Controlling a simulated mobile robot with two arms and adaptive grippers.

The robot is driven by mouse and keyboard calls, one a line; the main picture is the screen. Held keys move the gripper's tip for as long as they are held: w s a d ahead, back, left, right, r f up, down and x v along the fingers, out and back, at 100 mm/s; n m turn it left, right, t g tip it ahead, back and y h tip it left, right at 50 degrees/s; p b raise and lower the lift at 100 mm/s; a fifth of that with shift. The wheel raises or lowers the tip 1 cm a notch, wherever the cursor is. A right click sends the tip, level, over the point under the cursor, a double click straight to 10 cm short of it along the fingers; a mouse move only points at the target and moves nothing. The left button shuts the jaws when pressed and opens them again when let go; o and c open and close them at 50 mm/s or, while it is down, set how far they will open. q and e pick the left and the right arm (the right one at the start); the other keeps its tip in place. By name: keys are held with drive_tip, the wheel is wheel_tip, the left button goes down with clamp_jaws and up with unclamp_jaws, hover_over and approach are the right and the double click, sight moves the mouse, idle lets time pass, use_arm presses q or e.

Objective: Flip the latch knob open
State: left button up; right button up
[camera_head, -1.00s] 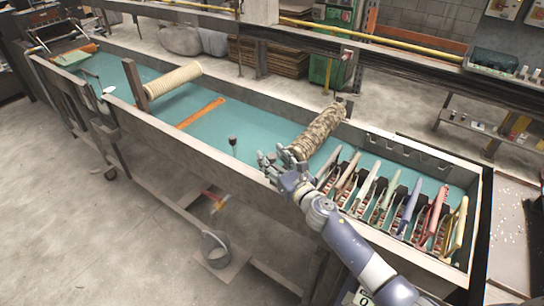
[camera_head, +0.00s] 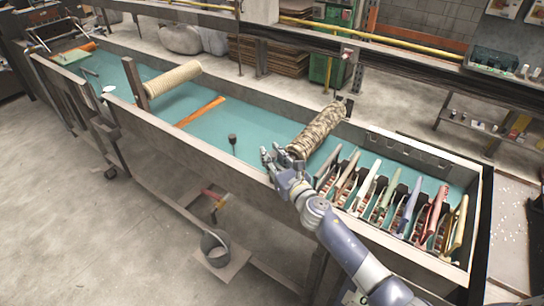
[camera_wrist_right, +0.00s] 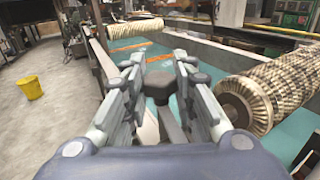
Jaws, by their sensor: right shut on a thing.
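In the right wrist view a dark latch knob (camera_wrist_right: 158,85) on a stem shows between the two grey fingers of my right gripper (camera_wrist_right: 160,68). The fingers lie on both sides of it; exact contact is hard to see. In the head view my right gripper (camera_head: 271,156) is over the near wall of the trough, beside the mesh tube's near end. A dark knob on a thin stem (camera_head: 232,139) stands upright to its left; I cannot tell whether it is the same knob. The patterned mesh tube (camera_head: 319,130) lies tilted across the trough. My left gripper is out of view.
The long trough (camera_head: 205,160) has a teal floor. A beige roller (camera_head: 174,79) and an orange bar (camera_head: 201,112) lie to the left. Several coloured handles (camera_head: 408,205) stand in a row at the right. A yellow bucket (camera_wrist_right: 29,84) stands on the floor.

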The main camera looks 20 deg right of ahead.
drive_tip(key=m+h+b, duration=0.1)
drive_tip(key=m+h, duration=0.1)
drive_tip(key=h, duration=0.1)
drive_tip(key=m+h+b, duration=0.1)
drive_tip(key=m+h, duration=0.1)
drive_tip(key=h, duration=0.2)
drive_tip(key=shift+a+f+m, duration=0.15)
drive_tip(key=shift+f+m, duration=0.05)
drive_tip(key=shift+m, duration=0.2)
drive_tip(key=m+g+h+b, duration=0.1)
drive_tip(key=m+h, duration=0.1)
drive_tip(key=h, duration=0.1)
drive_tip(key=m+g+h+b, duration=0.1)
drive_tip(key=m+h+b, duration=0.1)
drive_tip(key=h, duration=0.1)
drive_tip(key=shift+g+b, duration=0.3)
drive_tip(key=shift+g, duration=0.1)
drive_tip(key=shift+r+m+g+h+b, duration=0.15)
drive_tip(key=shift+m+g+h+b, duration=0.2)
drive_tip(key=shift+h, duration=0.25)
drive_tip(key=o, duration=1.1)
